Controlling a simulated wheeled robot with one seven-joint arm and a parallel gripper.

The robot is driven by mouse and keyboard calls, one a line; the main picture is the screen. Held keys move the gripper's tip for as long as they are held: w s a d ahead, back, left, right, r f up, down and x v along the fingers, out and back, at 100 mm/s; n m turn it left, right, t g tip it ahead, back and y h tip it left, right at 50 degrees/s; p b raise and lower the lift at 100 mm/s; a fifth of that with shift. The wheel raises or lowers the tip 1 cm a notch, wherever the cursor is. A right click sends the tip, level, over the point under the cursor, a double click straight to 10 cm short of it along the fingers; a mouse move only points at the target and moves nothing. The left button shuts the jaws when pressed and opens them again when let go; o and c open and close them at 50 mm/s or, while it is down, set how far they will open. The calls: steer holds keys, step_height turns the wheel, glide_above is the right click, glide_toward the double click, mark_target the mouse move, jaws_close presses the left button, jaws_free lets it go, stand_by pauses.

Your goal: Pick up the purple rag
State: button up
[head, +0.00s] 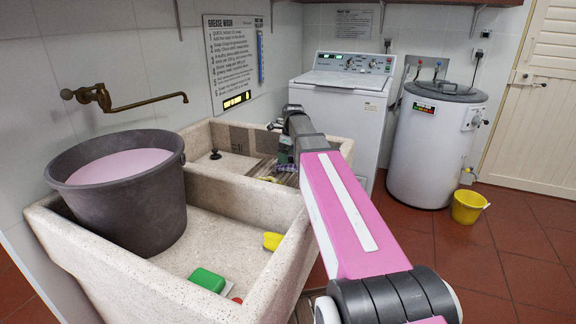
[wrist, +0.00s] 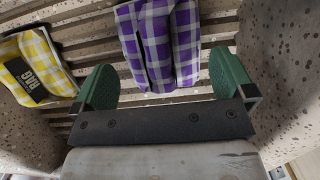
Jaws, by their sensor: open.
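The purple rag (wrist: 160,45) is a purple and white checked cloth lying on the slatted washboard. In the wrist view it sits at the top middle, between and ahead of the two green fingertips. My gripper (wrist: 168,85) is open, with the rag's near end reaching into the gap between the fingers. I cannot tell whether the fingers touch it. In the head view the rag (head: 286,168) is a small purple patch beside my gripper (head: 284,152), partly hidden by my arm. A yellow checked rag (wrist: 33,65) with a black "RAG" label lies to the left in the wrist view.
The stone basin (head: 225,290) has raised walls around the washboard (wrist: 85,30). A grey bucket (head: 130,200) of pinkish liquid stands in the front basin, with a green block (head: 207,279) and a yellow object (head: 272,241). A washing machine (head: 345,100) stands behind.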

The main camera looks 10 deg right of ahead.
step_height(320, 180, down, 3)
steer(key=shift+w+a+f, duration=0.1)
steer(key=shift+a+f, duration=0.05)
steer(key=shift+c, duration=0.3)
steer(key=c, duration=0.6)
steer(key=shift+r, duration=0.65)
steer(key=r, duration=0.1)
steer(key=a+r, duration=0.1)
steer(key=r, duration=0.1)
steer(key=shift+r, duration=0.2)
steer(key=s+a+r, duration=0.1)
steer(key=a+r, duration=0.1)
steer(key=a, duration=0.1)
steer(key=s+a+r, duration=0.1)
steer(key=a+r, duration=0.1)
steer(key=a, duration=0.2)
steer(key=s+a+r, duration=0.1)
steer(key=a+r, duration=0.1)
steer(key=a, duration=0.1)
steer(key=shift+s+a+r, duration=0.1)
steer(key=shift+a+r, duration=0.05)
steer(key=shift+r, duration=0.05)
